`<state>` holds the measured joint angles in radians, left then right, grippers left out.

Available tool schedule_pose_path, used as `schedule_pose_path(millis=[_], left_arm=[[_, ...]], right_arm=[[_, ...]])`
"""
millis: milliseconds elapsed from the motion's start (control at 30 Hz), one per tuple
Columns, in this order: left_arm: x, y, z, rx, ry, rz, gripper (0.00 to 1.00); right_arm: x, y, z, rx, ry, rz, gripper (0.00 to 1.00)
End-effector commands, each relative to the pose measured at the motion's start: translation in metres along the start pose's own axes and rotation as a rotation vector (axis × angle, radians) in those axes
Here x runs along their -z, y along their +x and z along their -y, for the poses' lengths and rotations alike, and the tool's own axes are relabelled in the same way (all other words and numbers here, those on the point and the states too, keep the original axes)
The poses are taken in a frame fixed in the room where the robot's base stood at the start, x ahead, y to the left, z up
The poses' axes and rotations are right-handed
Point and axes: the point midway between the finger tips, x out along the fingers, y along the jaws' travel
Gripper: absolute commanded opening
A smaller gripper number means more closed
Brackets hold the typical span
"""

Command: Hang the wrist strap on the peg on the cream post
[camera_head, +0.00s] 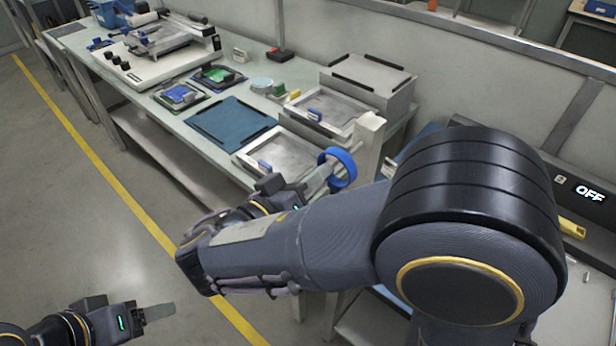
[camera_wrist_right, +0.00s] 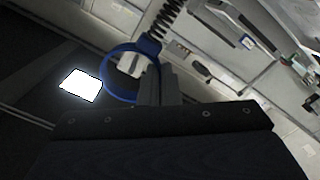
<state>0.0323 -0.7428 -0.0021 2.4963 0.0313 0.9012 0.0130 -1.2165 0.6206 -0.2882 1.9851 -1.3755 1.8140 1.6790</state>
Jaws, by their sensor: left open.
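The wrist strap is a blue ring (camera_head: 351,172), upright in front of the cream post (camera_head: 370,132); it also shows in the right wrist view (camera_wrist_right: 106,92), with a dark coiled cord (camera_wrist_right: 166,18) by its top. My right gripper (camera_head: 328,170) is at the ring's edge, its fingers (camera_wrist_right: 160,78) close together on the band. A pale piece shows through the ring in the wrist view. The peg is not clearly distinguishable, and I cannot tell whether the ring is around it. My left gripper (camera_head: 158,312) is open and empty, low at the left, far from the strap.
The workbench (camera_head: 165,120) behind holds a blue mat (camera_head: 230,122), metal-topped trays (camera_head: 285,160), a grey box (camera_head: 370,80) and a press-like device (camera_head: 160,50). My right arm covers much of the lower right. The floor at the left is clear.

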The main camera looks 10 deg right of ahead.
Motion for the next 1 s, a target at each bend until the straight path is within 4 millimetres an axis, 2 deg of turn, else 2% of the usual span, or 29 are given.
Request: schedule_pose_path(millis=[567, 700, 1000], left_arm=[[0.004, -0.009, -0.004, 0.0, 0.0, 0.0, 0.67], [-0.001, 0.002, 0.001, 0.0, 0.0, 0.0, 0.67], [-0.005, 0.009, 0.004, 0.0, 0.0, 0.0, 0.67]], right_arm=[[-0.002, 0.035, 0.001, -0.003, -0.002, 0.001, 0.0], [-0.009, 0.042, 0.007, -0.001, 0.001, 0.001, 0.0], [-0.011, 0.047, 0.009, -0.001, 0.001, 0.0, 0.0]])
